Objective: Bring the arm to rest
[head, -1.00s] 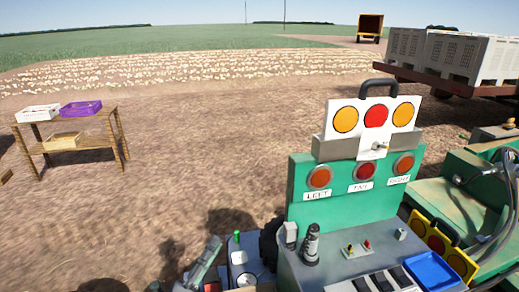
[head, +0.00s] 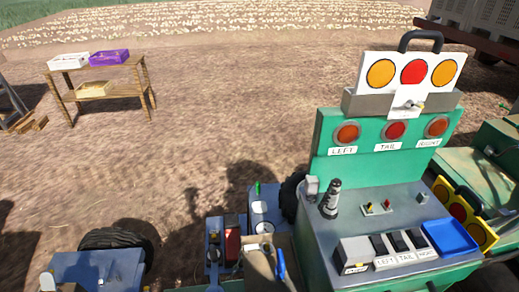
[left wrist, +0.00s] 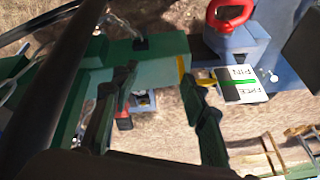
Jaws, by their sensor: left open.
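My left gripper (left wrist: 158,76) shows in the left wrist view. Its two dark fingers are spread apart with nothing held between them. Beyond the fingers are a green beam (left wrist: 158,48) and ground. A white plate (left wrist: 238,84) lettered "PIN" and "FREE" lies just right of the right fingertip; I cannot tell the gap in depth. I cannot make out the left gripper in the head view. My right gripper is in neither current view.
A green console (head: 330,150) with lamps, switches and a blue tray (head: 450,238) stands at the right. A wooden table (head: 135,66) with boxes stands far left. A red hook (left wrist: 228,12) is at the wrist view's top. Open soil lies between table and console.

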